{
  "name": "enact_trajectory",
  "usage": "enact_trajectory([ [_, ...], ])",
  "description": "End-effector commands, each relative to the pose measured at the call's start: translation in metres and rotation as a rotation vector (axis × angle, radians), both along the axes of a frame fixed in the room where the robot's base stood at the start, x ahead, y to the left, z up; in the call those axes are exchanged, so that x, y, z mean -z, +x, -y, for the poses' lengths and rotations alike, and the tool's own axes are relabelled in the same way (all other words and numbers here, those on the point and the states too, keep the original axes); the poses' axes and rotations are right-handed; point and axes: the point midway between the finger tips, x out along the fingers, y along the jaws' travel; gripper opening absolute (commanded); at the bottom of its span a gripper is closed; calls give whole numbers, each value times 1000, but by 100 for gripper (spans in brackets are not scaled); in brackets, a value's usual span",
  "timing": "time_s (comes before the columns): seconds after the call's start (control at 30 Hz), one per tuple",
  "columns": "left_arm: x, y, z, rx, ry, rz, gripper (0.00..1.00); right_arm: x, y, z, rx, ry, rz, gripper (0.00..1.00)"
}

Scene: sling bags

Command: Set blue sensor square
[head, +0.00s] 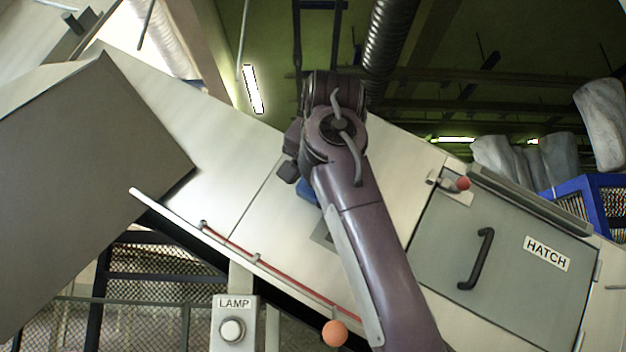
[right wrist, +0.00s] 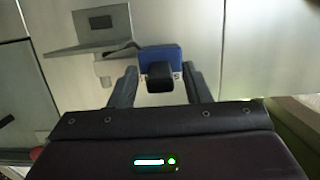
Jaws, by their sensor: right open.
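The blue sensor (right wrist: 174,53) sits on the pale machine panel in the right wrist view, with a black block-like part (right wrist: 159,77) in front of it. A strip of lettering below it is mostly covered. In the head view only a small blue patch (head: 308,193) shows beside my right arm. My right gripper (right wrist: 158,70) is open, its fingers on either side of the sensor's lower part. I cannot tell whether they touch it. In the head view the gripper (head: 287,170) is partly hidden by its wrist. My left gripper is not in view.
A grey bracket (right wrist: 75,46) stands left of the sensor. The tilted panel carries a red cable (head: 268,261), an orange ball (head: 334,333) and a grey hatch (head: 505,262) with a black handle. A lamp box (head: 233,326) stands below. A large grey box (head: 85,190) juts out left.

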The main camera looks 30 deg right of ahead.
Motion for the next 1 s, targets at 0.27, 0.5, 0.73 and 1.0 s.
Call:
enact_trajectory([
  [0.27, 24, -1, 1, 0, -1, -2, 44, -4, -40, -18, -1, -1, -1, 44],
  [0.5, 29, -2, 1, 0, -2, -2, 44, -9, -58, -25, 0, 0, -6, 44],
  [0.73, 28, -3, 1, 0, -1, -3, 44, -10, -58, -25, 0, 0, -6, 44],
  [1.0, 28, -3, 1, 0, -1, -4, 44, -10, -58, -25, 0, 0, -6, 44],
])
